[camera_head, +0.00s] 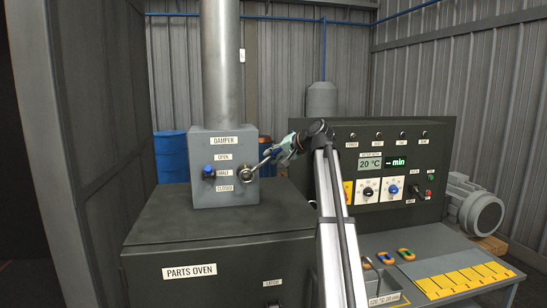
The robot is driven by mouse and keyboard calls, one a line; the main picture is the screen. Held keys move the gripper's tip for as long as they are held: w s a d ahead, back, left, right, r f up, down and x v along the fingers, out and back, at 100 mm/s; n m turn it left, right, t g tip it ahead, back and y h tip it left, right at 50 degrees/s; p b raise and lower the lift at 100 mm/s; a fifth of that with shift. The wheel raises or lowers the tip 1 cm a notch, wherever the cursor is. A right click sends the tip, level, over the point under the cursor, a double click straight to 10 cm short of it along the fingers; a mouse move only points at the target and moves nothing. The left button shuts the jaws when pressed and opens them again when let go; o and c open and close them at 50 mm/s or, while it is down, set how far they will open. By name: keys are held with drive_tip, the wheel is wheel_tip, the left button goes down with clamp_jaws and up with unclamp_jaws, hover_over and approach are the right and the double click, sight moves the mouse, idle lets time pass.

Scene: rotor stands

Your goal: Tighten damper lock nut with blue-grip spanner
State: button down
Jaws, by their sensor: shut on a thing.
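My gripper (277,154) is shut on a spanner (264,161) beside the damper box. The spanner's metal head reaches down and left to the damper lock nut (246,173) on the front of the grey damper box (200,144). The head looks to be at or around the nut, but its exact seating is too small to tell. My fingers hide most of the spanner's grip. A blue knob (209,171) is left of the nut, beside the "HALF" label, between "OPEN" and "CLOSED".
The damper box stands on the parts oven (215,225), with a flue pipe (221,60) rising above it. A control panel (430,160) is to the right. A bench (440,258) holds orange and blue-and-yellow items and a yellow marked strip (461,280).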

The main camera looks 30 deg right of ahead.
drive_tip(key=shift+w, duration=0.25)
drive_tip(key=shift+w+d, duration=0.15)
drive_tip(key=shift+w, duration=0.35)
idle(0.7)
drive_tip(key=shift+w+d, duration=0.15)
drive_tip(key=shift+w, duration=0.2)
drive_tip(key=shift+w+d, duration=0.1)
drive_tip(key=shift+w, duration=0.4)
drive_tip(key=shift+f+b, duration=0.1)
drive_tip(key=shift+b, duration=0.2)
